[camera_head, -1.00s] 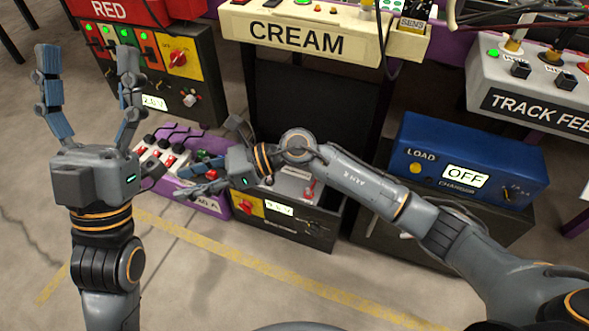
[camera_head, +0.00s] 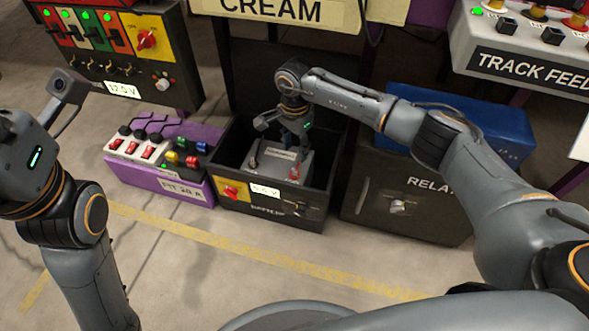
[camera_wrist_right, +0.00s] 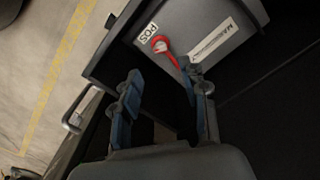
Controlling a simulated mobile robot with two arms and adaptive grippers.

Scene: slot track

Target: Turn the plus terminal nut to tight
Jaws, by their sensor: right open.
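The plus terminal nut (camera_wrist_right: 160,44) shows red beside a POS label on the grey battery top in the right wrist view. It sits at the end of a red lead or lever; its exact tightness cannot be told. In the head view the red terminal (camera_head: 295,171) stands at the right of the grey battery (camera_head: 273,166), inside an open black box (camera_head: 322,195). My right gripper (camera_wrist_right: 160,72) is open and empty, its two blue-padded fingers apart, just short of the nut. In the head view it points down over the battery (camera_head: 291,142).
A purple switch unit (camera_head: 165,178) stands left of the black box. A dark relay cabinet (camera_head: 410,205) stands close on its right, with a blue case (camera_head: 490,125) behind. The cream unit (camera_head: 300,12) overhangs behind. The floor in front is clear.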

